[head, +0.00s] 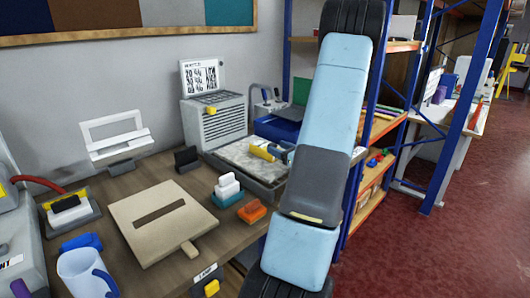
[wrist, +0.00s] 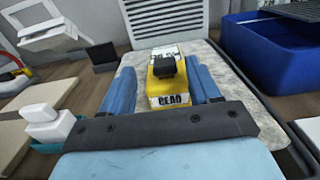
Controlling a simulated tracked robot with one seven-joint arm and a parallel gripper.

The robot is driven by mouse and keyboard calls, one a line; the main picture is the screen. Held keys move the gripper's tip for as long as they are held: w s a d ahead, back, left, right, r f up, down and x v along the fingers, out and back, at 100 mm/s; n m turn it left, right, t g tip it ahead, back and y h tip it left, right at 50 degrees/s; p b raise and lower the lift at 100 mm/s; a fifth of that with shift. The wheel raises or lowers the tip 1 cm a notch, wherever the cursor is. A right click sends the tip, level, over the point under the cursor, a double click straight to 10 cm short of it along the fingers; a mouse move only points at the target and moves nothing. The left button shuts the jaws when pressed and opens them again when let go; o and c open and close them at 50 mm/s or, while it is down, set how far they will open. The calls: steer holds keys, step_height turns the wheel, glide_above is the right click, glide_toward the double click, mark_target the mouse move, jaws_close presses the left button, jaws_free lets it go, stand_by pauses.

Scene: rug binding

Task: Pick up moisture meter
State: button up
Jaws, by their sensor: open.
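A yellow block-shaped device with a black knob on top and a label that seems to say "READ" (wrist: 168,87) appears to be the moisture meter. It lies on a pale speckled slab (wrist: 235,92) in the wrist view. In the head view the yellow device (head: 262,151) shows on the same slab, left of my arm. My gripper (wrist: 163,78) is open, with one blue finger on each side of the device. I cannot tell whether either finger touches it.
A grey vented box (head: 215,122) stands behind the slab, with a blue bin (head: 277,129) at its right. A white-topped block (head: 227,187), an orange block (head: 252,211) and a beige board (head: 160,222) lie nearer. Blue shelving (head: 463,110) stands at the right.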

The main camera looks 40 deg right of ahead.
mark_target(270, 144)
steer(key=shift+w+f, duration=0.15)
steer(key=shift+w, duration=1.7)
steer(key=shift+w+f, duration=0.1)
steer(key=shift+w, duration=1.7)
jaws_close()
